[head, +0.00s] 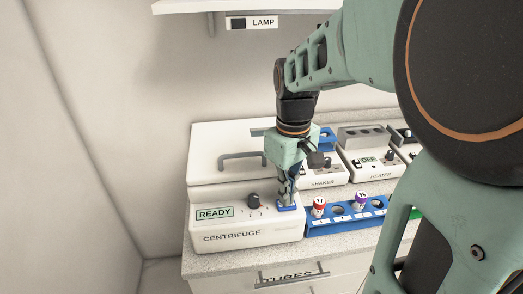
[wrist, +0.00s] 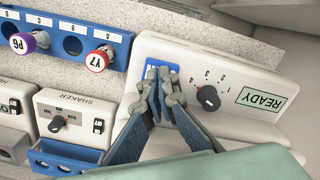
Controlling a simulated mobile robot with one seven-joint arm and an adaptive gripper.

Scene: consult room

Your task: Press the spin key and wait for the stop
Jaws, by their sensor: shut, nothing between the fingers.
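The white centrifuge (head: 258,234) stands at the left end of the counter with its lid down. Its display (head: 214,213) reads READY, and the display also shows in the wrist view (wrist: 262,103). A black dial (head: 254,201) sits beside the display. The blue spin key (head: 287,207) is on the right of the panel; in the wrist view the key (wrist: 174,73) is partly hidden behind the fingertips. My gripper (head: 287,201) is shut and empty, pointing down right over the key. I cannot tell whether the fingertips touch it.
A blue rack (head: 345,227) with a red-capped tube (head: 318,205) and a purple-capped tube (head: 361,200) stands right of the centrifuge. The shaker (head: 325,177) and heater (head: 372,162) are behind it. A lamp switch (head: 238,23) is on the wall above.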

